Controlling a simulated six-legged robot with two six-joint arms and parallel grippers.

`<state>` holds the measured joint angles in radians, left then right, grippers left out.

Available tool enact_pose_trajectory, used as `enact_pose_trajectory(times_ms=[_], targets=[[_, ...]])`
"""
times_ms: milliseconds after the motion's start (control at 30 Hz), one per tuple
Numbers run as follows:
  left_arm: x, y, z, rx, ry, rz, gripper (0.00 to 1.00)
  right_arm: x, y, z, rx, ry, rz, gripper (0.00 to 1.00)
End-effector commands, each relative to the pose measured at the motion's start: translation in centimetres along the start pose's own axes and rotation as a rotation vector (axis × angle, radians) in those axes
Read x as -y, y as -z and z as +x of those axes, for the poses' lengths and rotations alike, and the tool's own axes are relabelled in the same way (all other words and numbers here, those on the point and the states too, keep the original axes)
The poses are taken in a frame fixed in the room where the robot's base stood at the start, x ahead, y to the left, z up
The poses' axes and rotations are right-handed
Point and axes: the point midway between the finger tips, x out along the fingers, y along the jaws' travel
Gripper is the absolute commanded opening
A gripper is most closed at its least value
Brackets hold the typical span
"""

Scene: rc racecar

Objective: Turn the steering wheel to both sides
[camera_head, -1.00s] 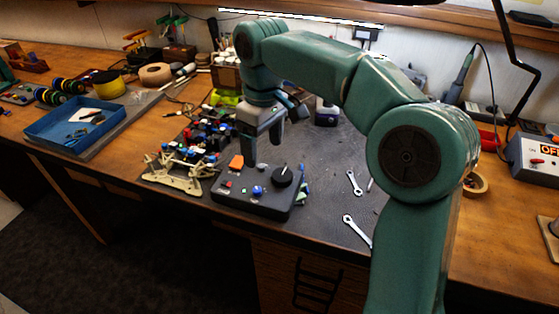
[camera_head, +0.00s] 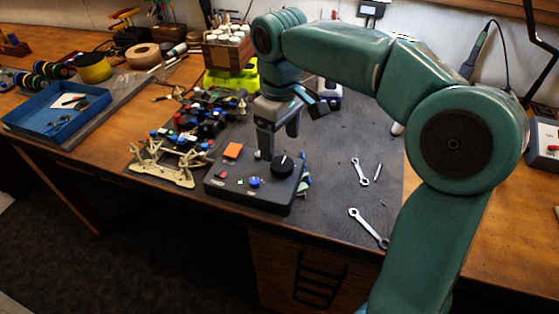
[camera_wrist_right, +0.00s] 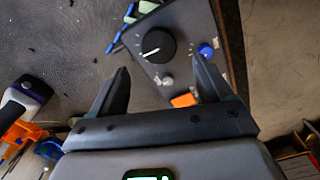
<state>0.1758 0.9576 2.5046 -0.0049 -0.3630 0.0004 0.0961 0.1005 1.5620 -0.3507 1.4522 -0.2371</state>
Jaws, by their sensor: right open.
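A dark control box (camera_head: 243,193) lies near the table's front edge. On it is a round black knob with a white line (camera_head: 282,166), which I take as the steering wheel; the knob also shows in the wrist view (camera_wrist_right: 157,46). The box also carries an orange button (camera_head: 232,151) and a blue knob (camera_head: 254,182). My right gripper (camera_head: 279,140) points down above the back of the box, just behind the knob. Its fingers are apart with nothing held. In the wrist view the knob appears between the fingertips (camera_wrist_right: 160,66), apart from both. My left gripper is not in view.
A partly built car chassis (camera_head: 168,165) stands left of the box. Two wrenches (camera_head: 368,228) lie on the dark mat to the right. A blue tray (camera_head: 40,125) is at the far left. The mat between box and wrenches is mostly clear.

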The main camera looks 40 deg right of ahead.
Motion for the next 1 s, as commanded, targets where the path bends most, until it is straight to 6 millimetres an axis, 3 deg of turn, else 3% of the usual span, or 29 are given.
enact_pose_trajectory(times_ms=[100, 300, 700, 867, 900, 1000], targets=[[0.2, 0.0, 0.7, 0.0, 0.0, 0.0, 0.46, 0.0, 0.0, 2.9, 0.003, 0.001, 0.0, 0.79], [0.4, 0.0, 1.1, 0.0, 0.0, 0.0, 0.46, -0.2, 0.2, 5.6, 0.001, 0.001, 0.001, 0.79], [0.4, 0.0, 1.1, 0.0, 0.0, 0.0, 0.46, -0.3, 0.4, 6.3, -0.001, 0.0, 0.001, 0.79], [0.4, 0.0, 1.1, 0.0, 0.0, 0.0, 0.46, -0.3, 0.3, 6.3, -0.001, 0.0, 0.001, 0.27], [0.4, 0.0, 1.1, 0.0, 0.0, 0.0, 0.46, -0.3, 0.3, 6.3, -0.001, 0.0, 0.001, 0.23], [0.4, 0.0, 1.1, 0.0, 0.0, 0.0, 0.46, -0.3, 0.3, 6.3, -0.001, 0.0, 0.002, 0.23]])
